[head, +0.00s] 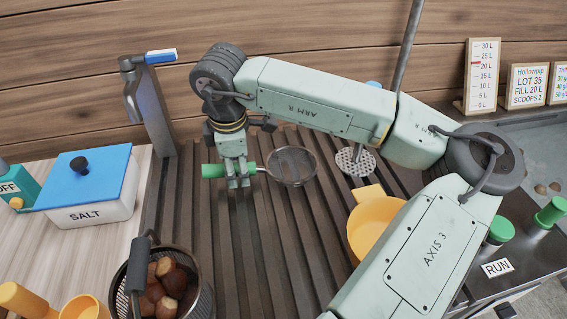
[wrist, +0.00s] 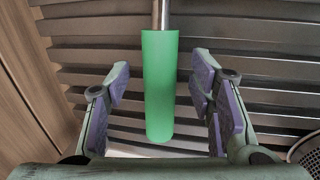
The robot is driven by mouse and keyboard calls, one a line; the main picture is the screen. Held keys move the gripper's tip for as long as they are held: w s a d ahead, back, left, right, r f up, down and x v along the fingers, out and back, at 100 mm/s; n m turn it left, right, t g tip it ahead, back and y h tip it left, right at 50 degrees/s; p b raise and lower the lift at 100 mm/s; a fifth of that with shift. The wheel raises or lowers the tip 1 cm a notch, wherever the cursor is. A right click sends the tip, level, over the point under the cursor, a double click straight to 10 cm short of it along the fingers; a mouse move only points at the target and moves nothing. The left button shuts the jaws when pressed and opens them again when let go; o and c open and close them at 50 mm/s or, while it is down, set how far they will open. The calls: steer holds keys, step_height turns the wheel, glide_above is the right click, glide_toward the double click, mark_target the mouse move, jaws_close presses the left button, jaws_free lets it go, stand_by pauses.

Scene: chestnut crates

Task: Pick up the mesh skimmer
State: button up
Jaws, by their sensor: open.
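The mesh skimmer (head: 291,166) lies on the dark slatted rack, its round mesh head to the right and its green handle (head: 214,171) to the left. My gripper (head: 239,185) is over the handle end of the skimmer, fingers pointing down. In the wrist view the green handle (wrist: 159,88) stands between the two open finger pads (wrist: 158,105), with visible gaps on both sides. A metal shaft runs from the handle out of the top of that view. The mesh head is out of the wrist view.
A wire basket of chestnuts (head: 205,298) stands at the front. A salt box (head: 104,207) with a blue lid is at left, beside a grey tap (head: 146,100). A perforated metal disc (head: 355,161) and a yellow pan (head: 372,226) are to the right. The middle slats are clear.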

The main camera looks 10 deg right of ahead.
steer(key=shift+w+f, duration=0.2)
steer(key=shift+f, duration=0.85)
jaws_close()
